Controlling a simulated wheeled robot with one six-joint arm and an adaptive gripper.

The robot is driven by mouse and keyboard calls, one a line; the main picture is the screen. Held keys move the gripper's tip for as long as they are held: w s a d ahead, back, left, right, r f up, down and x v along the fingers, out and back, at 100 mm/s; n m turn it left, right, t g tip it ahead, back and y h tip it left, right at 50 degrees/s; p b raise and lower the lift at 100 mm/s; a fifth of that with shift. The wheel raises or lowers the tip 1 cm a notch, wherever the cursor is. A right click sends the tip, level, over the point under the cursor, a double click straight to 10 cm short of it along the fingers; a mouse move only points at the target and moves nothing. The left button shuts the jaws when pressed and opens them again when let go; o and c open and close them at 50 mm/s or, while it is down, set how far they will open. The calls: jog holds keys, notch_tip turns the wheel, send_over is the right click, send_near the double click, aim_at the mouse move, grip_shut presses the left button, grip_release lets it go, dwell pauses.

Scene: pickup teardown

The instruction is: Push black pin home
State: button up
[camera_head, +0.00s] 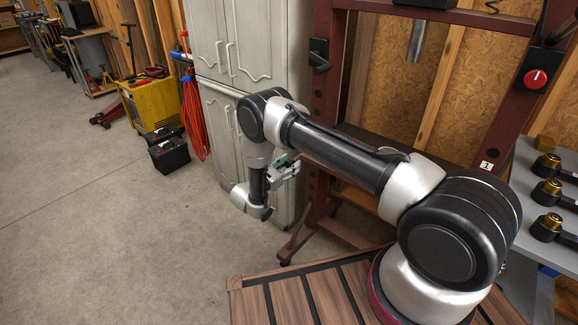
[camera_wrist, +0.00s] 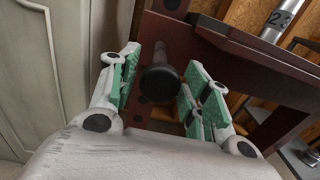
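The black pin (camera_wrist: 160,80) shows in the wrist view as a dark round knob with a short shank, in front of the dark red post (camera_wrist: 148,52) with round holes. My gripper (camera_wrist: 170,74) is open, its green-padded fingers on either side of the pin, with gaps visible. I cannot tell how deep the pin sits or whether its head is level with the fingertips. In the head view my gripper (camera_head: 287,170) is low beside the press frame's left post (camera_head: 324,100). I cannot make out the pin there.
Grey cabinets (camera_head: 222,110) stand close left of the post. A black bracket with a handle (camera_head: 318,56) is higher on that post. A red knob (camera_head: 536,79) is on the right post. A grey shelf with black tools (camera_head: 528,185) is at right. Open floor (camera_head: 110,230) lies left.

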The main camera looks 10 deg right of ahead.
grip_shut()
jog(key=x, duration=0.9)
jog(key=shift+w+d, duration=0.1)
jog(key=shift+w, duration=0.05)
jog(key=shift+r, duration=0.1)
jog(key=shift+o, duration=2)
grip_release()
jog(key=shift+d, duration=0.15)
jog(key=v, duration=1.2)
